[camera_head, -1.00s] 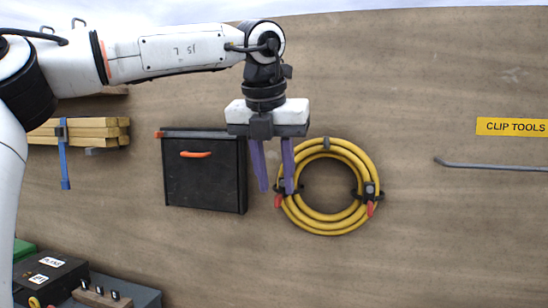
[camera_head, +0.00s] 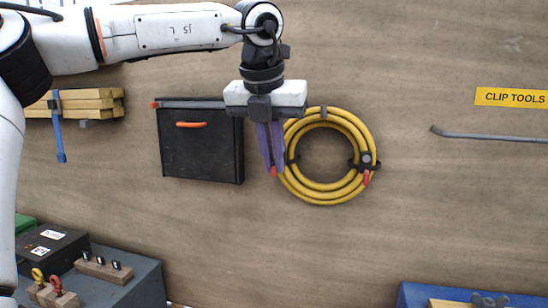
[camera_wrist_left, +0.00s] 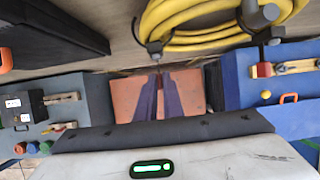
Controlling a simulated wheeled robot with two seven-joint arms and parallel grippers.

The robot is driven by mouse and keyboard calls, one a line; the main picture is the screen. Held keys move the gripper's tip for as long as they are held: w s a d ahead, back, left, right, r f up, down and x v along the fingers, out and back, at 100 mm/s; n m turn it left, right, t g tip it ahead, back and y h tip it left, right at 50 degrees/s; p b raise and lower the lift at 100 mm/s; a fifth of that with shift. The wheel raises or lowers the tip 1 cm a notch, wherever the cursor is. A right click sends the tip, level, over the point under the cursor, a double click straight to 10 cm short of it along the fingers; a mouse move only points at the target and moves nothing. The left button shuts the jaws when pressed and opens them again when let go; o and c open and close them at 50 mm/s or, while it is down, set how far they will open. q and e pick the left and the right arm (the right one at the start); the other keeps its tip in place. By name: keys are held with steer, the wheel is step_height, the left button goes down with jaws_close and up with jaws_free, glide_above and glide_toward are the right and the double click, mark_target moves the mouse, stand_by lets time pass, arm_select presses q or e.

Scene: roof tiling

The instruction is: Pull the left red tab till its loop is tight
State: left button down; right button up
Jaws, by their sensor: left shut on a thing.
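A coil of yellow hose (camera_head: 372,135) hangs on the brown wall and also shows at the top of the left wrist view (camera_wrist_left: 190,42). A black loop (camera_head: 291,161) goes around its left side, partly hidden by my fingers. The left red tab (camera_head: 274,172) shows just under my fingertips. My left gripper (camera_head: 272,164) points down at the coil's left edge, its purple fingers closed together on this tab. In the left wrist view its fingers (camera_wrist_left: 159,76) meet below the coil. A second black loop with the right red tab (camera_head: 366,180) is on the coil's right side.
A black case (camera_head: 202,155) with an orange handle hangs close left of my gripper. A grey bar (camera_head: 490,137) is at right under a yellow sign (camera_head: 512,97). Grey (camera_head: 140,280) and blue (camera_head: 415,292) units stand below. The wall beneath the coil is clear.

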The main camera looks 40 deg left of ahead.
arm_select(q)
steer(key=shift+s+d+b, duration=0.5)
steer(key=shift+s+b, duration=0.05)
steer(key=shift+s, duration=0.35)
steer(key=shift+s+d+b, duration=0.45)
steer(key=shift+s+b, duration=0.05)
steer(key=shift+s, duration=0.4)
steer(key=c, duration=1.8)
jaws_free()
steer(key=shift+o, duration=0.3)
steer(key=o, duration=0.4)
steer(key=shift+s, duration=0.1)
